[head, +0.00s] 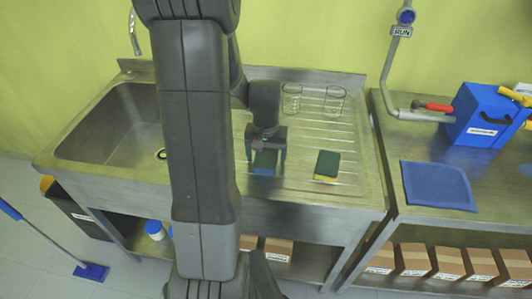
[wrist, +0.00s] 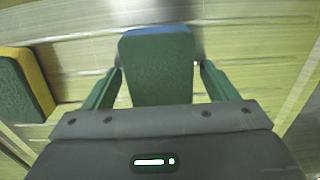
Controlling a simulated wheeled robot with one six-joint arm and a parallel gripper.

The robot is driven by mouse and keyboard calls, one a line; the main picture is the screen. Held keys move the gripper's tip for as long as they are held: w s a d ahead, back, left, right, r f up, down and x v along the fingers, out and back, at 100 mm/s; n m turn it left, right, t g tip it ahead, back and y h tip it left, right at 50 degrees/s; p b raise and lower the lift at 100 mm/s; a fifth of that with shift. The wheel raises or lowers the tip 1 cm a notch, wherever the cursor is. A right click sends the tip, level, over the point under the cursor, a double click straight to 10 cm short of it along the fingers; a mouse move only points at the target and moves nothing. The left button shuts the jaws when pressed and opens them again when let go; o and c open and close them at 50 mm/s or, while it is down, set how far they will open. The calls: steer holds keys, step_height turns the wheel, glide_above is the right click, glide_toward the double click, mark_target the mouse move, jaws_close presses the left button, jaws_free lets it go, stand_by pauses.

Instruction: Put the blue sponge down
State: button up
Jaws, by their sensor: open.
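The blue sponge (head: 265,161) has a dark green top and lies on the sink's ribbed drainboard (head: 299,183). In the wrist view its green face fills the middle, with a blue edge (wrist: 155,30) at the far end. My gripper (head: 266,157) is right over it, with one finger on each side. In the wrist view my gripper (wrist: 157,78) is open, and small gaps show between the fingers and the sponge's sides. The sponge's underside is hidden.
A yellow sponge with a green top (head: 327,165) lies to the right; it also shows in the wrist view (wrist: 24,84). Two glass beakers (head: 334,101) stand behind. The sink basin (head: 110,125) is left. A blue mat (head: 438,186) lies on the right bench.

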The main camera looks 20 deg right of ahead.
mark_target(266, 156)
step_height(266, 156, up, 12)
steer(key=shift+r, duration=0.2)
steer(key=shift+f, duration=0.1)
stand_by(0.4)
step_height(266, 156, down, 12)
steer(key=shift+f, duration=0.1)
steer(key=shift+r, duration=1.45)
